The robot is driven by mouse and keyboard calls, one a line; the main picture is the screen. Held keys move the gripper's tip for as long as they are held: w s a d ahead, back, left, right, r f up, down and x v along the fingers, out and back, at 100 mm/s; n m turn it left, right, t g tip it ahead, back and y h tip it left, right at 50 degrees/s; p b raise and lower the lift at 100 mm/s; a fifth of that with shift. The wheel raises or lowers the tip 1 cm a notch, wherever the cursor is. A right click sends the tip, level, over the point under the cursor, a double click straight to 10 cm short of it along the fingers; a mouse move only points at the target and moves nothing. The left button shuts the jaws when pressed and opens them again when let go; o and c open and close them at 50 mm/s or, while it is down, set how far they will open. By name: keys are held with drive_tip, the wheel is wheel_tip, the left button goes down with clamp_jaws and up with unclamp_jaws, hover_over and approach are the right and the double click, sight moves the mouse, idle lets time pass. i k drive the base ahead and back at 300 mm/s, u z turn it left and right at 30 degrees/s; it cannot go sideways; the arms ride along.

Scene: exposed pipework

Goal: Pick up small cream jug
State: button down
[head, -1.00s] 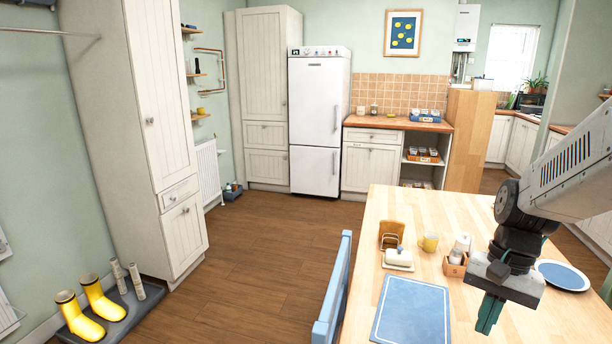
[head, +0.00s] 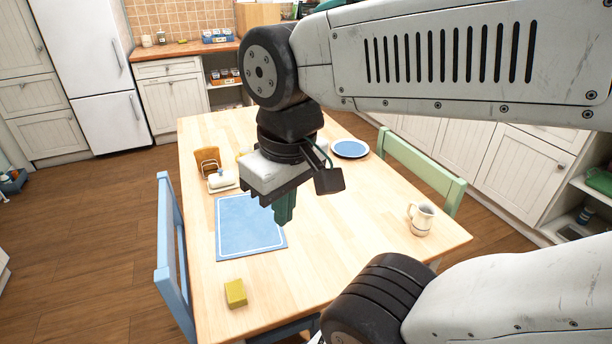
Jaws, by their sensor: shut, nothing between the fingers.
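The small cream jug (head: 421,219) stands upright near the right edge of the wooden table (head: 340,270). It is cream with a darker band low on its body, and its handle is on the left. My gripper (head: 284,212) points down above the table, over the right side of the blue placemat (head: 245,230). It is shut and empty, well to the left of the jug and apart from it.
A yellow block (head: 236,293) lies near the table's front left. A toast rack (head: 207,161), a butter dish (head: 222,180) and a blue plate (head: 350,148) stand farther back. A blue chair (head: 172,245) and a green chair (head: 425,172) flank the table. The tabletop between gripper and jug is clear.

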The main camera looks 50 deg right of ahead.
sight(423, 219)
drive_tip(key=z, duration=2.45)
drive_tip(key=k, duration=0.7)
drive_tip(key=z, duration=0.6)
